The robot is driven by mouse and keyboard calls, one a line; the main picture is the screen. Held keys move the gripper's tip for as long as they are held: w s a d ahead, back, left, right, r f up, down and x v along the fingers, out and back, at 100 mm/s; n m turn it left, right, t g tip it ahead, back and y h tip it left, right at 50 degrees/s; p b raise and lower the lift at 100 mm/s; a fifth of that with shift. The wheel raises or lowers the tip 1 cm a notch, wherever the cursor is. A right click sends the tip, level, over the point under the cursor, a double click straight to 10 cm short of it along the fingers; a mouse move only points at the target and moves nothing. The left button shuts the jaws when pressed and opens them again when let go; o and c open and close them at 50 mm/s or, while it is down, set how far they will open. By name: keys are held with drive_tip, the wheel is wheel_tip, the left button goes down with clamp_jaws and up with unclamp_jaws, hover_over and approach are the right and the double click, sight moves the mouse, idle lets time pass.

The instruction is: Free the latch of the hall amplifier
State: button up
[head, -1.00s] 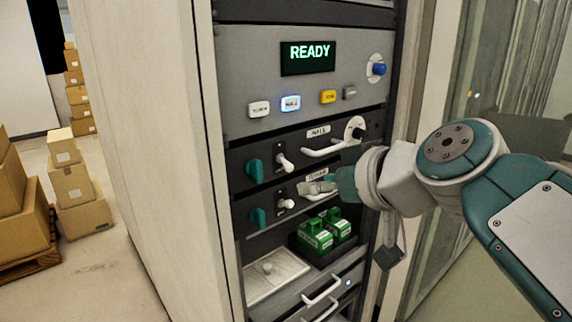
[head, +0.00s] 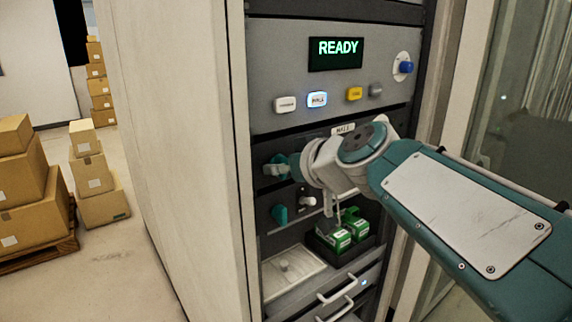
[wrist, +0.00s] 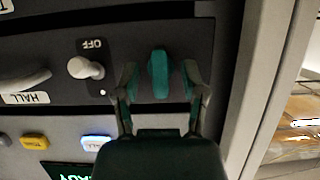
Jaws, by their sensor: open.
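The hall amplifier's teal latch (wrist: 158,73) shows in the wrist view, upright between the two fingers of my gripper (wrist: 161,80). The fingers are open, one on each side of it; I cannot tell whether either touches it. A white lever switch (wrist: 88,68) marked OFF is beside the latch. The HALL label (wrist: 25,98) and a pale handle (wrist: 25,80) are further left. In the head view my gripper (head: 273,169) is at the left end of the upper amplifier, and my wrist hides most of that amplifier's front.
Below is a second amplifier with a teal latch (head: 279,214) and lever switch (head: 307,201). Green blocks (head: 341,234) sit in a dark tray. Above, a panel holds a READY display (head: 336,54) and several buttons. Stacked boxes (head: 30,180) stand far left.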

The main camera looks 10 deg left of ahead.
drive_tip(key=shift+a, duration=0.5)
drive_tip(key=shift+d, duration=0.4)
clamp_jaws()
drive_tip(key=shift+d+r, duration=0.1)
drive_tip(key=shift+d, duration=0.1)
